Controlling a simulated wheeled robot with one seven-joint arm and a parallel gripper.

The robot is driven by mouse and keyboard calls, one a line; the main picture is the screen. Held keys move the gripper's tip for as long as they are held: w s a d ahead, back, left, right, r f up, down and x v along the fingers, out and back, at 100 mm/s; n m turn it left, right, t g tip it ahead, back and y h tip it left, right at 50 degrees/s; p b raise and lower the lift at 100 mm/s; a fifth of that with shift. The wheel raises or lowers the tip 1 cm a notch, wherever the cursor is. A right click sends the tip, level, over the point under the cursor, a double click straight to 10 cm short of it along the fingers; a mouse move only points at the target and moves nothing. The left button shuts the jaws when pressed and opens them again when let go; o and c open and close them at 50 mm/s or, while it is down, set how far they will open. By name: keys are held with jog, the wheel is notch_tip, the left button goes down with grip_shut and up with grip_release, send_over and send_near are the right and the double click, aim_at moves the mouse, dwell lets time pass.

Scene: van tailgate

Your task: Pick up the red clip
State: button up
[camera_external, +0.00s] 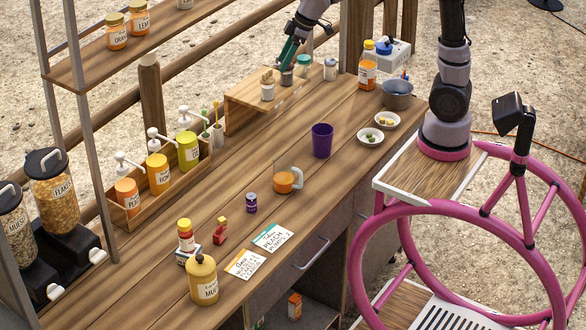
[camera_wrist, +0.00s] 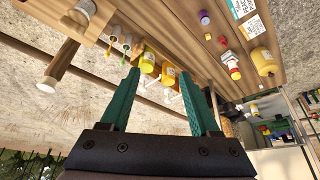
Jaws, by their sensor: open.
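The small red piece (camera_external: 220,231) with a yellowish top stands on the counter and looks most like the red clip; it is too small to be sure. In the wrist view it appears as a small red spot (camera_wrist: 222,40). My gripper (camera_external: 289,64) is at the back of the counter, above the small wooden riser, far from the red piece. Its two green fingers are spread and empty in the wrist view (camera_wrist: 159,82). The fingertips hide part of a small jar on the riser in the external view.
Near the red piece stand a red-and-yellow jar (camera_external: 185,237), a mustard bottle (camera_external: 203,280), a purple jar (camera_external: 251,203) and two cards (camera_external: 272,238). A wooden caddy (camera_external: 165,200) of pump bottles, a glass jug (camera_external: 286,180) and a purple cup (camera_external: 322,140) stand farther back.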

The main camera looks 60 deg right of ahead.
jog(key=w+a+f+n+g, duration=0.1)
jog(key=w+a+f+n, duration=0.2)
jog(key=a+f, duration=0.45)
jog(key=n+g+y, duration=0.1)
jog(key=n+g, duration=0.2)
jog(key=n, duration=0.5)
send_near(218, 227)
jog(key=shift+n, duration=0.3)
jog(key=x, duration=0.4)
jog(key=shift+d+f, duration=0.2)
jog(key=shift+f, duration=0.1)
jog(key=shift+a+x, duration=0.15)
jog(key=shift+x, duration=1.3)
jog(key=shift+a+x, duration=0.15)
jog(key=shift+x, duration=1.3)
jog(key=shift+s+r, duration=0.1)
jog(key=shift+r, duration=0.05)
grip_shut()
